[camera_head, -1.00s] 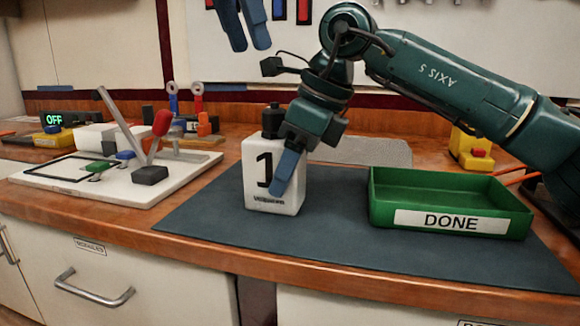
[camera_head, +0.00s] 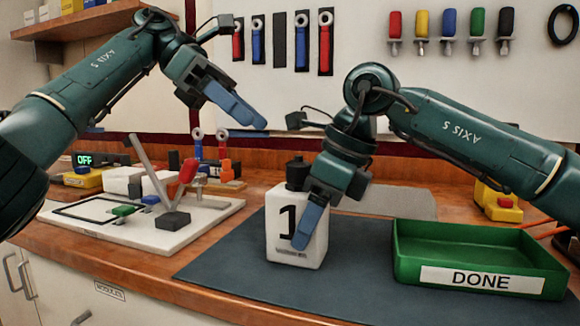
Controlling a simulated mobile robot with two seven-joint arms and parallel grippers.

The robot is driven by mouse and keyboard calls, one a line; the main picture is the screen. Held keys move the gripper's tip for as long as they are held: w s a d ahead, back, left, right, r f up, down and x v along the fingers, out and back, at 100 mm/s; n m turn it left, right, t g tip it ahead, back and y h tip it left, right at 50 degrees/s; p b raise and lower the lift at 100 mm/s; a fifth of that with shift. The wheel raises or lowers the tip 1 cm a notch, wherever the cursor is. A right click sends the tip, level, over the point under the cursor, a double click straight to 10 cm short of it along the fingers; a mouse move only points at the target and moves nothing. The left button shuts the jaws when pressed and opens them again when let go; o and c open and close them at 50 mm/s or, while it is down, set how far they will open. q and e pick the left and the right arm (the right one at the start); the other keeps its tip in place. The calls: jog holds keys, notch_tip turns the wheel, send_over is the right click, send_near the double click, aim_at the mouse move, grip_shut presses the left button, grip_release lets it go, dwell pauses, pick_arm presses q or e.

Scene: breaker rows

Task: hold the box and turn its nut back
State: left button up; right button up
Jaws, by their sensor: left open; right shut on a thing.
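The white box (camera_head: 283,240) marked 1 stands upright on the dark mat. Its black nut (camera_head: 297,173) sits on top. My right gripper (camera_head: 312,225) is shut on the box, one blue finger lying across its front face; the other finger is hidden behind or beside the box. My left gripper (camera_head: 248,108) is open and empty in the air, up and left of the box, well above the nut and apart from it.
A green tray (camera_head: 480,280) labelled DONE stands right of the box. A white board (camera_head: 110,237) with a clamp-like fixture lies to the left. Wrenches and screwdrivers hang on the back wall. The dark mat (camera_head: 350,290) is clear in front.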

aim_at(289, 161)
pick_arm(q)
jog(key=w+a+f+m+g+h, duration=0.2)
jog(key=a+f+m+h, duration=0.1)
jog(key=a, duration=0.1)
jog(key=x, duration=1.1)
jog(key=shift+w+d, duration=0.1)
jog(key=shift+d, duration=0.3)
jog(key=shift+c, duration=0.5)
jog(key=c, duration=0.9)
jog(key=shift+n+t, duration=0.8)
jog(key=shift+t, duration=0.3)
jog(key=o, duration=1)
jog(key=shift+a, duration=0.1)
jog(key=v, duration=1.2)
jog(key=shift+f+h, duration=0.2)
jog(key=shift+h, duration=0.1)
